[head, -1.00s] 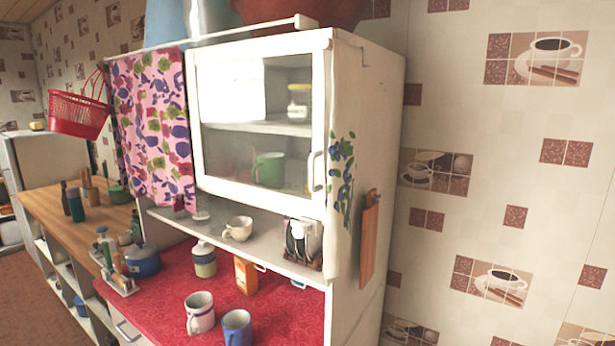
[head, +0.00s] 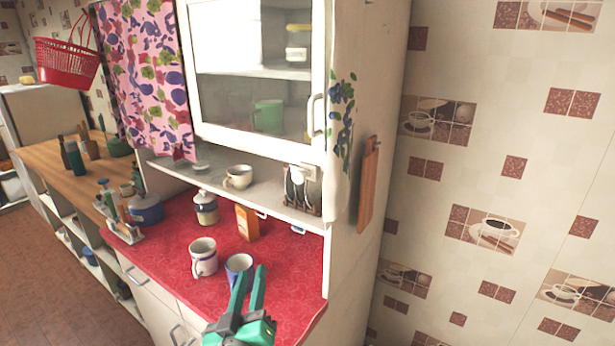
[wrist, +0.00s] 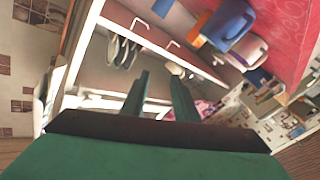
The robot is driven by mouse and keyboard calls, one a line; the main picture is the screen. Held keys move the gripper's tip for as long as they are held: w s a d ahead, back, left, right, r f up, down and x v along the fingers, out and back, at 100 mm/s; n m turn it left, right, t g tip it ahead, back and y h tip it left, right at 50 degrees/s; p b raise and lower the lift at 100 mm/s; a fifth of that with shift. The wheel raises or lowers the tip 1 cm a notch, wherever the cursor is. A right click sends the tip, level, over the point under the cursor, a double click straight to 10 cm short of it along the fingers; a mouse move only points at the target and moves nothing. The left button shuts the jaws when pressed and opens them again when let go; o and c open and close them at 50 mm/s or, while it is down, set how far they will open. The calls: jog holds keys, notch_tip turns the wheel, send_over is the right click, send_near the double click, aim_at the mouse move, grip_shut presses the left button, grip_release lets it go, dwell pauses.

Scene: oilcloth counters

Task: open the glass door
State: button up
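The glass door (head: 257,138) has a white frame and is shut on the upper part of the white cabinet (head: 370,90). Its white upright handle (head: 316,116) is on the right side of the frame. A green cup and a jar show behind the glass. My green gripper (head: 252,270) is at the bottom of the head view, below the handle and in front of the red counter. Its two fingers are apart with nothing between them, as the wrist view (wrist: 160,78) also shows. It is not touching the door.
A white mug (head: 203,257) and a blue mug (head: 238,268) stand on the red counter (head: 175,240) near my gripper. An orange box (head: 246,222) is behind them. A cutting board (head: 368,185) hangs on the cabinet's right side. A flowered curtain (head: 150,70) hangs left of the door.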

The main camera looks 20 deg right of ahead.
jog(key=w+d+r+m+g+h, duration=0.1)
jog(key=d+r+m+h, duration=0.1)
jog(key=r, duration=0.7)
jog(key=d+r+m+h, duration=0.1)
jog(key=r+m+h, duration=0.1)
jog(key=r, duration=0.7)
jog(key=m+g+h, duration=0.1)
jog(key=m+g, duration=0.2)
jog(key=m, duration=0.2)
send_near(310, 110)
jog(key=x, duration=0.8)
jog(key=shift+w+d, duration=0.2)
grip_shut()
